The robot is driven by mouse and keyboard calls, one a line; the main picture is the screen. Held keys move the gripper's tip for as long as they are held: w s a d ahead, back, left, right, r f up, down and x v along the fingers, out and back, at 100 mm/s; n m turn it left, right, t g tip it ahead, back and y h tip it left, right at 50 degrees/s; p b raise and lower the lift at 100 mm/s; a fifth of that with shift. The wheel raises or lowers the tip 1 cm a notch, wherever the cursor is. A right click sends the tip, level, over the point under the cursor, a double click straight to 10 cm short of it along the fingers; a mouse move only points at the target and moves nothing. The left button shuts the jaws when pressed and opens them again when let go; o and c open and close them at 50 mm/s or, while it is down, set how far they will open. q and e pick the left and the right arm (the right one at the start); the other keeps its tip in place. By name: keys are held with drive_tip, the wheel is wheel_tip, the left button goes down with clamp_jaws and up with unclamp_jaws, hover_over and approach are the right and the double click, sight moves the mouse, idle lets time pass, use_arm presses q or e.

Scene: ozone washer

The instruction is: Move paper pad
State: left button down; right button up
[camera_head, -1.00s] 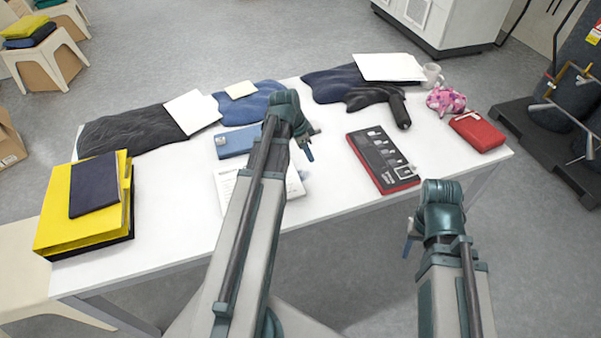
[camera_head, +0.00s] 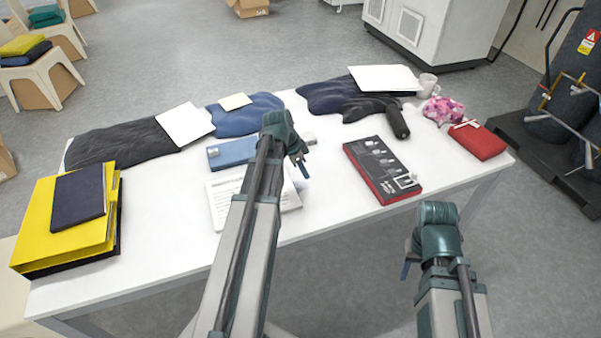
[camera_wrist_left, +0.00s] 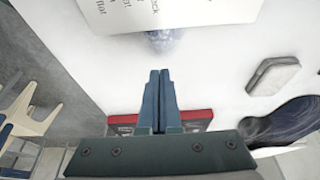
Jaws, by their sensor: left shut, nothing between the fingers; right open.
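A white pad with printed lines (camera_head: 222,203), which looks like the paper pad, lies flat on the table near its front edge. My left arm covers its middle in the head view. It also shows at the top of the left wrist view (camera_wrist_left: 190,10). A small bluish, clear lump (camera_wrist_left: 163,40) lies beside the pad, just beyond the fingertips in the wrist view. My right gripper (camera_head: 406,268) is open and empty, in front of the table's edge.
A blue box (camera_head: 230,152) lies behind the pad. A black-and-red case (camera_head: 375,165) is to its right, and a red pouch (camera_head: 478,141) farther right. Dark cloths with pale sheets line the back. White table (camera_head: 160,225) is bare left of the pad.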

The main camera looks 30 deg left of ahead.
sight(311, 185)
use_arm(q)
drive_tip(key=b+x, duration=0.3)
drive_tip(key=x, duration=0.2)
drive_tip(key=s+a, duration=0.1)
drive_tip(key=s+a+r, duration=0.1)
drive_tip(key=s, duration=0.1)
drive_tip(key=shift+s+a, duration=0.1)
drive_tip(key=shift+a, duration=0.25)
use_arm(e)
wheel_tip(311, 185, down, 4)
drive_tip(key=shift+r, duration=0.15)
use_arm(q)
drive_tip(key=s+a, duration=0.4)
drive_tip(key=s, duration=0.1)
drive_tip(key=s+a, duration=0.5)
drive_tip(key=s, duration=0.1)
drive_tip(key=s+a, duration=0.5)
drive_tip(key=shift+s, duration=0.15)
drive_tip(key=shift+d, duration=0.1)
